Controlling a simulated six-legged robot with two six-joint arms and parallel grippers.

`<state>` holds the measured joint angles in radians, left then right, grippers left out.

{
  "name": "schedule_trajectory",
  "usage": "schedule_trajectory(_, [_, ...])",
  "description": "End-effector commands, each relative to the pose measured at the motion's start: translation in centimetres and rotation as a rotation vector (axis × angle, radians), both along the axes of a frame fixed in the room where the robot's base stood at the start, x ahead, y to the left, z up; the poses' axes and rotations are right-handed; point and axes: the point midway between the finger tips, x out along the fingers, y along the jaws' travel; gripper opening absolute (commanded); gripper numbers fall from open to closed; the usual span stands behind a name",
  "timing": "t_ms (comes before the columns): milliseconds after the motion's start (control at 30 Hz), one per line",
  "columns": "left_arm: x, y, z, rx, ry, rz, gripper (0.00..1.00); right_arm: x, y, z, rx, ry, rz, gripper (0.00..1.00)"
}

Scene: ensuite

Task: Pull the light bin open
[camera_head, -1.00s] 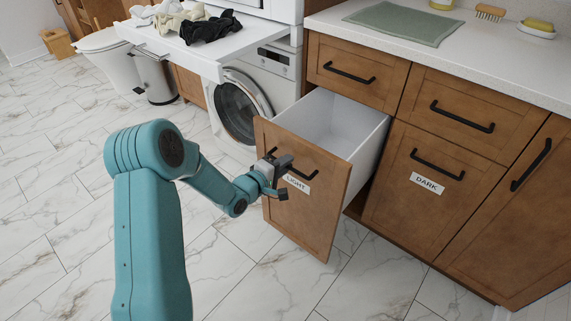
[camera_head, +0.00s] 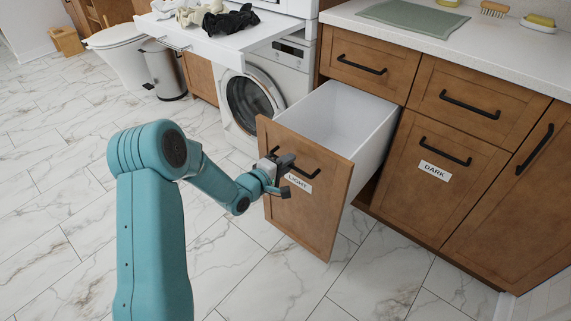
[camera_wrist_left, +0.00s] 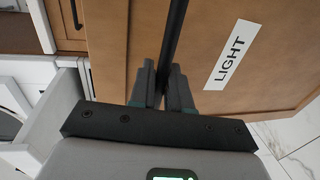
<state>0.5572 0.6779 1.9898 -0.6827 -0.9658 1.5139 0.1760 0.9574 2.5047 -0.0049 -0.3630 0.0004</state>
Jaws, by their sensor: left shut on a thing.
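The light bin (camera_head: 312,212) is a brown wooden drawer front with a "LIGHT" label (camera_head: 298,183) and a white inner box (camera_head: 345,112). It stands pulled out from the cabinet, and its box looks empty. My left gripper (camera_head: 283,165) is shut on the bin's black bar handle (camera_head: 310,164). In the left wrist view the handle (camera_wrist_left: 174,45) runs between the two fingers (camera_wrist_left: 163,90), beside the "LIGHT" label (camera_wrist_left: 231,55). My right gripper is not in view.
The closed "DARK" bin (camera_head: 420,190) is to the right, under a counter (camera_head: 480,50). A washing machine (camera_head: 250,100) and a pulled-out white shelf with clothes (camera_head: 210,45) are behind on the left. A metal bin (camera_head: 165,72) stands further back. The marble floor (camera_head: 60,190) at left is clear.

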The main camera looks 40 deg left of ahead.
Motion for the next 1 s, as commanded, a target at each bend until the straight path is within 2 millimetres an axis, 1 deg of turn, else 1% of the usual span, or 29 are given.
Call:
schedule_trajectory(100, [0.1, -0.1, 0.0, 0.000, -0.001, -0.001, 0.00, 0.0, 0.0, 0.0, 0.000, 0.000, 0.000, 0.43])
schedule_trajectory(133, [0.1, -0.1, 0.0, 0.000, -0.001, -0.001, 0.27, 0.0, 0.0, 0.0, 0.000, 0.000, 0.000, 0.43])
schedule_trajectory(167, [0.1, -0.1, 0.0, 0.001, -0.001, -0.001, 0.33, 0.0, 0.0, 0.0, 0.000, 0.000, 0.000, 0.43])
schedule_trajectory(467, [-0.2, 0.0, 0.1, 0.001, -0.001, -0.001, 0.33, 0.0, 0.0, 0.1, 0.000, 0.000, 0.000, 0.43])
schedule_trajectory(567, [-1.0, 0.2, 0.3, 0.000, 0.001, 0.001, 0.33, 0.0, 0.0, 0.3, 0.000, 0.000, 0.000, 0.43])
schedule_trajectory(667, [-2.8, 0.3, 0.8, 0.000, 0.001, 0.002, 0.33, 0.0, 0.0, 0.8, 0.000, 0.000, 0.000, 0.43])
schedule_trajectory(900, [-9.1, 0.8, 2.1, -0.002, 0.003, 0.005, 0.33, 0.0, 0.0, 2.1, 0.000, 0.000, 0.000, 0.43])
schedule_trajectory(1000, [-11.5, 1.0, 2.6, -0.001, 0.002, 0.004, 0.33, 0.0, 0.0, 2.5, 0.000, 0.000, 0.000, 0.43])
